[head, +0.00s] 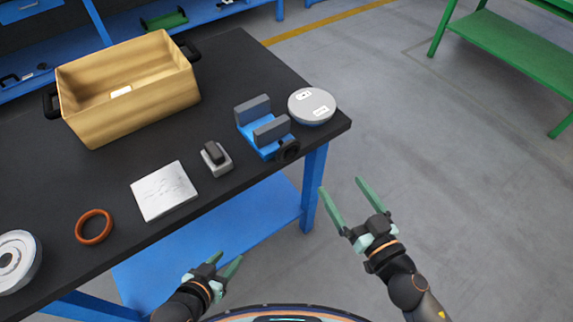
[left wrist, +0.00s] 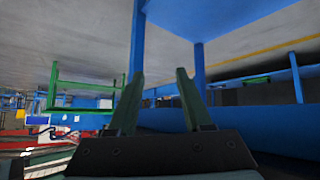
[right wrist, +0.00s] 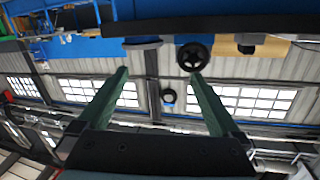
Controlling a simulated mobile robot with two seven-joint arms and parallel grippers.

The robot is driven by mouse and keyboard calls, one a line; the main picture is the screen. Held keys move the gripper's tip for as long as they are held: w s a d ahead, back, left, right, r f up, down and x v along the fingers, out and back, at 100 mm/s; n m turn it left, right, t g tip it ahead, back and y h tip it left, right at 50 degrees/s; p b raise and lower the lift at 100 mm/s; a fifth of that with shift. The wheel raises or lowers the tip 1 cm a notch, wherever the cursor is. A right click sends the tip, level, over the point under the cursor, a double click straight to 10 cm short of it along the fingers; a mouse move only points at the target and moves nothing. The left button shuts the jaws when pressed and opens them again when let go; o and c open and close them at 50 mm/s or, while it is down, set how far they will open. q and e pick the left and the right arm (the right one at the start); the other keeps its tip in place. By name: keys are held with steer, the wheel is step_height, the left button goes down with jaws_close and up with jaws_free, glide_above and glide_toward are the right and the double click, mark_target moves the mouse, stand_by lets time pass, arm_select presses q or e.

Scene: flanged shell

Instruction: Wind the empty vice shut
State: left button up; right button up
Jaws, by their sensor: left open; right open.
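The vice (head: 266,138) has a blue base and two grey jaws and stands near the right front corner of the dark table. Its jaws are apart with an empty gap between them. Its black handwheel (head: 288,151) faces the front edge; the handwheel also shows in the right wrist view (right wrist: 193,56). My right gripper (head: 341,192) is open and empty, off the table to the right of and nearer than the handwheel. My left gripper (head: 228,262) is open and empty, in front of the table; its fingers also show in the left wrist view (left wrist: 159,75).
A grey round flanged part (head: 311,107) sits close right of the vice. Left of the vice are a small grey block with a dark top (head: 217,159), a white sheet (head: 163,191), an orange ring (head: 94,227) and a tan bin (head: 140,105).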

mark_target(290, 155)
steer(key=w+a+y, duration=0.1)
steer(key=w+a, duration=0.1)
steer(key=a, duration=0.1)
steer(key=w+a+n+y, duration=0.1)
steer(key=w+a, duration=0.2)
steer(key=a, duration=0.1)
steer(key=w+a+n+g+y+b, duration=0.1)
steer(key=w+a, duration=0.2)
steer(key=shift+w+a+r+y, duration=0.1)
steer(key=shift+w+a+y, duration=0.1)
steer(key=shift+a+y, duration=0.2)
arm_select(q)
steer(key=shift+d+f, duration=0.2)
steer(key=shift+f, duration=0.3)
steer(key=shift+d+f, duration=0.15)
steer(key=shift+f, duration=0.35)
arm_select(e)
steer(key=shift+w+a, duration=0.4)
steer(key=shift+w, duration=0.2)
steer(key=c, duration=1.2)
arm_select(q)
steer(key=shift+w+r, duration=0.35)
arm_select(e)
steer(key=shift+n, duration=0.4)
